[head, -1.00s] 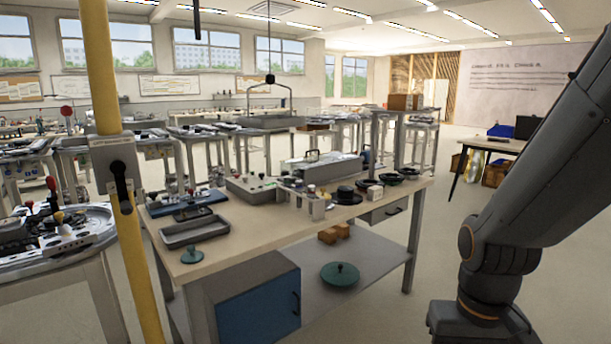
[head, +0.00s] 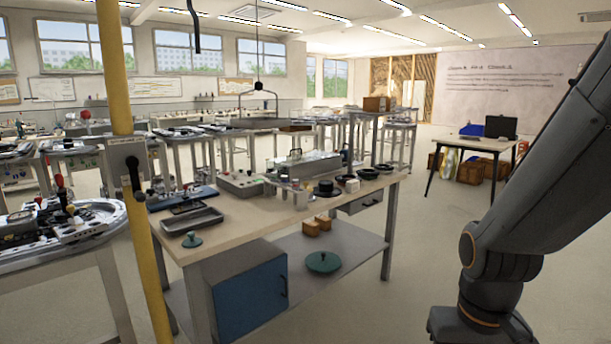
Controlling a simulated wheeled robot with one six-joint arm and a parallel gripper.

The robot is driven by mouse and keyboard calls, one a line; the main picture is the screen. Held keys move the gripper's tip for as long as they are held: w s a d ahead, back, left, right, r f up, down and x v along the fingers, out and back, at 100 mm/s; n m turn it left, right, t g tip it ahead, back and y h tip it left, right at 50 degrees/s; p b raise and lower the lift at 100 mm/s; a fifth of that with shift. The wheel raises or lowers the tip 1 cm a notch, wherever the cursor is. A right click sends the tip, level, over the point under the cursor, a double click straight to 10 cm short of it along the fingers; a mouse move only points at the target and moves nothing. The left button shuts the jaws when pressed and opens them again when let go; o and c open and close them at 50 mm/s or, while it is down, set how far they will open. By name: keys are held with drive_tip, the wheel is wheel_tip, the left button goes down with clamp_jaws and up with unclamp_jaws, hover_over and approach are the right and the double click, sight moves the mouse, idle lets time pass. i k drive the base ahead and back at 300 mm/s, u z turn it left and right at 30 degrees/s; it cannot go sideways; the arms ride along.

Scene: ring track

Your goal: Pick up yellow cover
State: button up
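I cannot make out a yellow cover for certain in the head view. A teal lid with a knob (head: 192,240) lies on the front left of the wooden workbench top (head: 245,232). A larger teal lid (head: 322,262) lies on the bench's lower shelf. Several dark round dishes or lids, including one dark piece (head: 326,189), sit toward the bench's right end. My arm rises along the right edge of the view. My gripper is out of the picture.
A yellow pole (head: 117,80) stands close at left, beside a track table (head: 70,232). A blue-doored cabinet (head: 250,295) is under the bench. Grey trays (head: 192,221) and a control box (head: 241,183) sit on top. Open floor lies right of the bench, before a dark-legged desk (head: 476,146).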

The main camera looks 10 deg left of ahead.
sight(306, 183)
drive_tip(key=z, duration=0.4)
drive_tip(key=i, duration=2.2)
drive_tip(key=u, duration=1.25)
drive_tip(key=i, duration=0.75)
drive_tip(key=u, duration=0.8)
